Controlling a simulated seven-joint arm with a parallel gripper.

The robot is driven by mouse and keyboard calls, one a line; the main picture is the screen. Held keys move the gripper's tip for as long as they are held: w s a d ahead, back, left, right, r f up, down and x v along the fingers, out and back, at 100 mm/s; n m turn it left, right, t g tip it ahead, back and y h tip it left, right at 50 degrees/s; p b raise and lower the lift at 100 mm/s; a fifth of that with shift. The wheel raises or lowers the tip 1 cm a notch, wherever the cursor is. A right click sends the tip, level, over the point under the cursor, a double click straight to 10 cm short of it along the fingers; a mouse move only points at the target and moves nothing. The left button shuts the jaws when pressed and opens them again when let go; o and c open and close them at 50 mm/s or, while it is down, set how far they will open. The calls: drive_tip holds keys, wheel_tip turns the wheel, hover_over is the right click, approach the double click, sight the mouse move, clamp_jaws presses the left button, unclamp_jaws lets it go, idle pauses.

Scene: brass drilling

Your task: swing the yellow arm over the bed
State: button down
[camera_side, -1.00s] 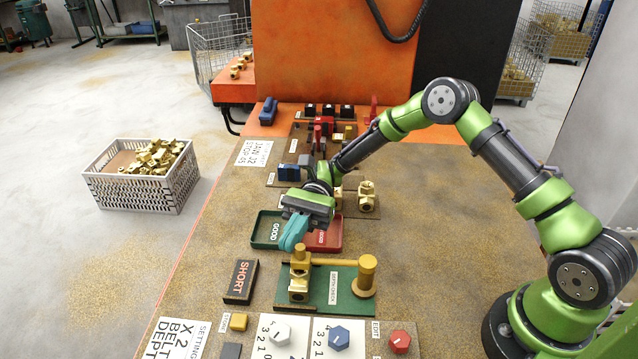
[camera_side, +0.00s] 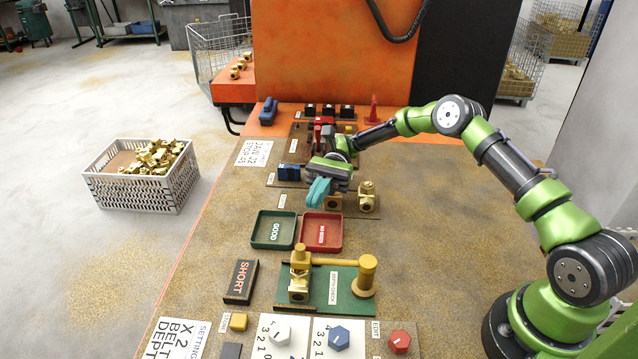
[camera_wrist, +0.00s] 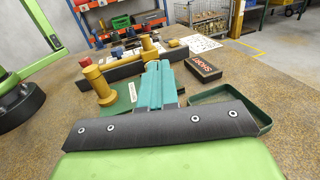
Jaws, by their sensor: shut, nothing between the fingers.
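The yellow arm (camera_side: 335,262) lies level at the depth-check station on the green bed plate (camera_side: 325,290). Its right end joins a yellow post (camera_side: 366,274). Its left end is over a brass part (camera_side: 298,287) at the left of the plate. In the wrist view the yellow post (camera_wrist: 98,84) and green plate (camera_wrist: 118,104) show beyond my fingers, and the fingers hide some of the station. My gripper (camera_side: 315,197), with teal fingers, is shut and empty. It is above the back edge of the red and green trays, well behind the yellow arm and apart from it.
A green GOOD tray (camera_side: 258,243) and a red tray (camera_side: 338,245) lie between my gripper and the station. A black SHORT block (camera_side: 241,282) is left of the plate. Brass parts (camera_side: 366,197) stand behind the trays. Knobs (camera_side: 339,338) are at the front.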

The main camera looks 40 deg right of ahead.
drive_tip(key=shift+v, duration=2.45)
drive_tip(key=shift+r, duration=0.1)
drive_tip(key=s+a+r+n+t+h, duration=0.35)
drive_tip(key=s+r+n+h, duration=0.25)
drive_tip(key=s+r+h, duration=0.45)
drive_tip(key=s+d+r+n+t+h, duration=0.1)
drive_tip(key=s+d+r+t, duration=0.1)
drive_tip(key=s+t, duration=0.4)
drive_tip(key=s+d+r+n+t+h, duration=0.1)
drive_tip(key=s+d+r+t+h, duration=0.1)
drive_tip(key=s+t, duration=0.4)
drive_tip(key=shift+s+d+r, duration=0.6)
drive_tip(key=shift+d+r, duration=0.15)
drive_tip(key=shift+d, duration=0.4)
